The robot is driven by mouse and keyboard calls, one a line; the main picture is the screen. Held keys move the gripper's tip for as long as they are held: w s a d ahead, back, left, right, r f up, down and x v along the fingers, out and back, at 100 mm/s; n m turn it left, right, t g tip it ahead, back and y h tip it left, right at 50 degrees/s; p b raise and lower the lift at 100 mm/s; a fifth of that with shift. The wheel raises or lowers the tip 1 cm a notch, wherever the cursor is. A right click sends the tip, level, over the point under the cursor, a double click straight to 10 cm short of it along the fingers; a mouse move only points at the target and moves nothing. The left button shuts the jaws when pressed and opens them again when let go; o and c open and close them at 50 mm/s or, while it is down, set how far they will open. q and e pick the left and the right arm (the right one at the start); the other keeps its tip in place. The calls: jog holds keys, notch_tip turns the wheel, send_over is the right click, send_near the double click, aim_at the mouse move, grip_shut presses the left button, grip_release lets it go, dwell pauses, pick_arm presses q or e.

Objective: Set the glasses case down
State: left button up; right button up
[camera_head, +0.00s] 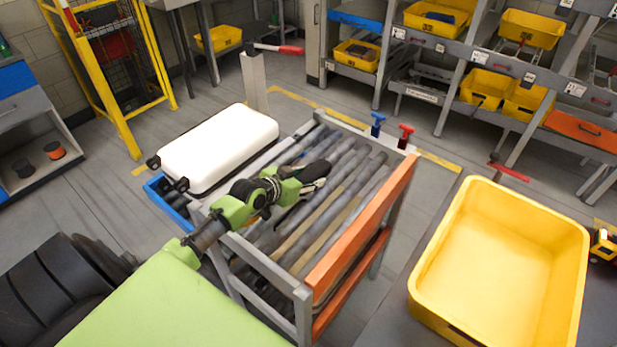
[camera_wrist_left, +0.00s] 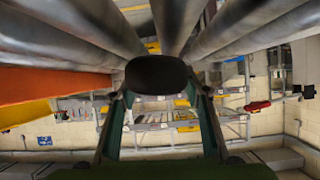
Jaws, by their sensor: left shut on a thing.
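My left gripper (camera_head: 311,181) is over the roller conveyor (camera_head: 330,215), low above the grey rollers. In the left wrist view, its two fingers (camera_wrist_left: 157,92) are on either side of a dark, rounded object, which looks like the glasses case (camera_wrist_left: 156,74) seen end-on. The gripper is shut on it. In the head view the case is hard to tell apart from the dark fingers. The rollers show close to the case at the top of the wrist view. I cannot tell whether the case touches them. My right gripper is not in view.
An orange side board (camera_head: 362,236) edges the conveyor on the right. A white case-like box (camera_head: 220,146) lies along its left side. Red (camera_head: 405,136) and blue (camera_head: 377,124) handles stand at the far end. A large empty yellow bin (camera_head: 497,262) is at right. The rollers look otherwise clear.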

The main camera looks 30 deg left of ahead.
pick_arm(q)
jog(key=shift+f, duration=0.35)
jog(key=shift+f, duration=0.1)
jog(key=o, duration=1.1)
jog(key=shift+o, duration=0.2)
